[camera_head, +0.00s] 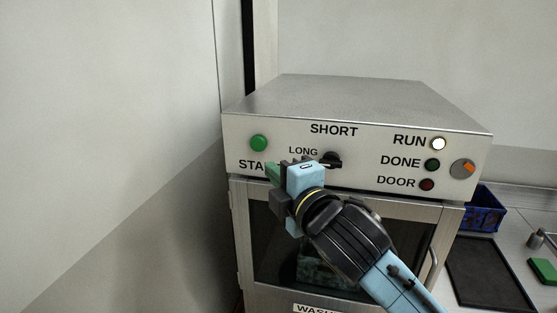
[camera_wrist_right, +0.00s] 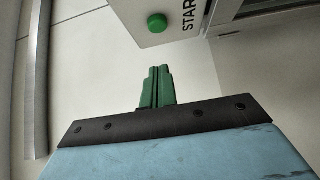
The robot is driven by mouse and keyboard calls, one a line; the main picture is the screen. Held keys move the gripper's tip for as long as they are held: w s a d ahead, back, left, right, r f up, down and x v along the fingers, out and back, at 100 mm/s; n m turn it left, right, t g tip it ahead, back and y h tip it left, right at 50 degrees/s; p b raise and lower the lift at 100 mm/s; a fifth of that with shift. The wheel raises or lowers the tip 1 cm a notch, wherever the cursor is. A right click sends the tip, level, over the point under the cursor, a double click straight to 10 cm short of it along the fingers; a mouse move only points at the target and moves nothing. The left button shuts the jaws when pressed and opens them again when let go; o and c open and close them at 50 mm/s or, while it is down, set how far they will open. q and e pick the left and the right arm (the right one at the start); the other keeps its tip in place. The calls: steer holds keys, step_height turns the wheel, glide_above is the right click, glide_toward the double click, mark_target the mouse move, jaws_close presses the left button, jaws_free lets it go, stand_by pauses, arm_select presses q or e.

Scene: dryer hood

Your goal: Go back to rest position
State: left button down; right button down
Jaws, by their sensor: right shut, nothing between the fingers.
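My right gripper (camera_head: 272,174) is in front of the dryer's control panel in the head view, just below the green START button (camera_head: 258,143) and covering part of the START label. In the right wrist view its green fingers (camera_wrist_right: 158,87) are together with nothing between them. The START button (camera_wrist_right: 157,22) shows above the fingertips there, apart from them. My left gripper is not in view.
The metal dryer (camera_head: 350,95) has a black knob (camera_head: 332,160), an orange-marked dial (camera_head: 463,169) and a lit RUN lamp (camera_head: 438,144). Its glass door (camera_head: 270,250) is shut. A blue bin (camera_head: 484,212), dark mat (camera_head: 487,275) and green block (camera_head: 544,269) are at right.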

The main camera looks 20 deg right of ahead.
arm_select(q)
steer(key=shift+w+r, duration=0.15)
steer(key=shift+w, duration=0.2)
arm_select(e)
steer(key=shift+s+f, duration=0.2)
steer(key=shift+s, duration=0.1)
